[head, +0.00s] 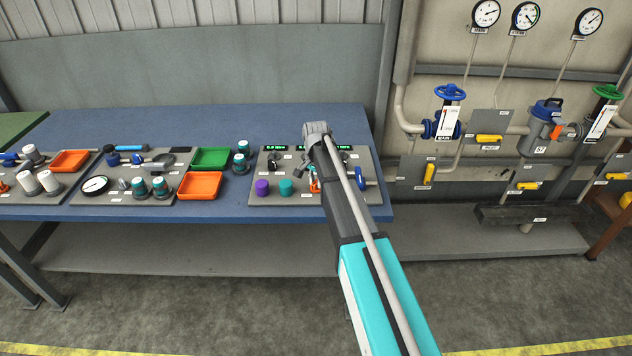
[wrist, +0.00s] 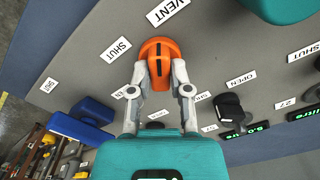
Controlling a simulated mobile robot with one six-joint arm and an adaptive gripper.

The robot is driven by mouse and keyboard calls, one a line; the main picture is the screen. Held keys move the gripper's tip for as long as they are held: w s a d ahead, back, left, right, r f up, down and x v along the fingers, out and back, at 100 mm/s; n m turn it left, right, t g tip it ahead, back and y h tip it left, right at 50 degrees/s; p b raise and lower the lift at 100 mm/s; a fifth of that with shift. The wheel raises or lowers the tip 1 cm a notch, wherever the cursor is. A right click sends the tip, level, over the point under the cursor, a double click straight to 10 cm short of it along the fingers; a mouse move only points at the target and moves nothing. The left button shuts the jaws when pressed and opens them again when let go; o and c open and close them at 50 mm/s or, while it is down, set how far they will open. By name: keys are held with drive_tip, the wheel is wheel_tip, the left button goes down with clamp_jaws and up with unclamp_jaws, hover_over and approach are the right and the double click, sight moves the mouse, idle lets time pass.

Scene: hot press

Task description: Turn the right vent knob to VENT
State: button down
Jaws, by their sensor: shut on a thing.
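An orange vent knob (wrist: 157,50) stands on the grey panel, with a VENT label (wrist: 169,10) above it and a SHUT label (wrist: 116,50) to its left in the wrist view. My gripper (wrist: 158,72) is shut on this knob, one finger on each side. I cannot tell for certain which label the knob points at. In the head view my gripper and arm cover much of the panel (head: 262,163), and a bit of the orange knob (head: 314,184) shows beside them.
A purple cap (head: 262,187) and a teal cap (head: 286,188) stand left of my gripper on the panel. A blue-handled valve (head: 360,176) stands to the right. Green displays (head: 275,148) line the panel's back. Orange and green trays (head: 210,157) lie further left on the blue bench.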

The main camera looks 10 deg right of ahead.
drive_tip(key=shift+m, duration=1.2)
drive_tip(key=c, duration=0.6)
unclamp_jaws()
drive_tip(key=shift+o, duration=0.2)
drive_tip(key=shift+n, duration=0.4)
